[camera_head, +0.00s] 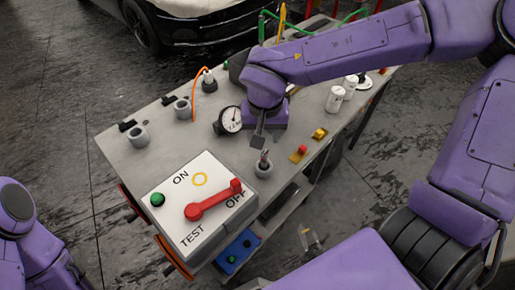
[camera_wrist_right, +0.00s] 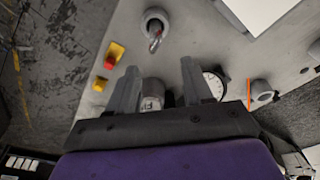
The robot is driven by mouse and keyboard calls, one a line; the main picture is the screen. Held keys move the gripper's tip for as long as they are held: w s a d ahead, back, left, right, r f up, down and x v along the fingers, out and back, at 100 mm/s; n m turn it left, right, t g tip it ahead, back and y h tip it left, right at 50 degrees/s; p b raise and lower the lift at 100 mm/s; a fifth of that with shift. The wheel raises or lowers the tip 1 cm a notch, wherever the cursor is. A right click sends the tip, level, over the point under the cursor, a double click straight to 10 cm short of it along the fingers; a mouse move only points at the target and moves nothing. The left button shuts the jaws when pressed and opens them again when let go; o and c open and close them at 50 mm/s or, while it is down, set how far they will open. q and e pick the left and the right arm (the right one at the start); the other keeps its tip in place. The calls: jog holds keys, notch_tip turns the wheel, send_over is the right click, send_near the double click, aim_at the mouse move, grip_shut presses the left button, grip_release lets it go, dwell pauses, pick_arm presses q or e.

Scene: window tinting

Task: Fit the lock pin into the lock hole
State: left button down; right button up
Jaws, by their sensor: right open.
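A small metal pin (camera_head: 264,156), which looks like the lock pin, stands upright in a round grey holder (camera_head: 264,170) on the bench. The pin (camera_wrist_right: 155,40) also shows in the right wrist view, beyond the fingertips. My right gripper (camera_head: 258,142) is just behind the pin, low over the bench; its jaws (camera_wrist_right: 158,75) are open and apart from the pin. I cannot make out the lock hole clearly. My left gripper is out of view.
A dial gauge (camera_head: 230,120) stands close beside my right gripper. Yellow-and-red buttons (camera_head: 299,153) and white canisters (camera_head: 335,99) are to the right. Grey holders (camera_head: 139,136) line the far left. The bench between the gauge and the panel is clear.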

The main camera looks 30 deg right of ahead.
aim_at(265, 150)
jog(key=f, duration=0.1)
jog(key=s+f, duration=0.1)
jog(key=f, duration=0.1)
jog(key=shift+d+f, duration=0.2)
jog(key=shift+f, duration=0.1)
jog(key=f, duration=0.2)
jog(key=w+f, duration=0.1)
jog(key=f, duration=0.1)
jog(key=shift+w+d+f, duration=0.1)
jog(key=shift+d+f, duration=0.05)
jog(key=shift+f, duration=0.45)
jog(key=shift+r, duration=0.1)
jog(key=c, duration=0.3)
grip_shut()
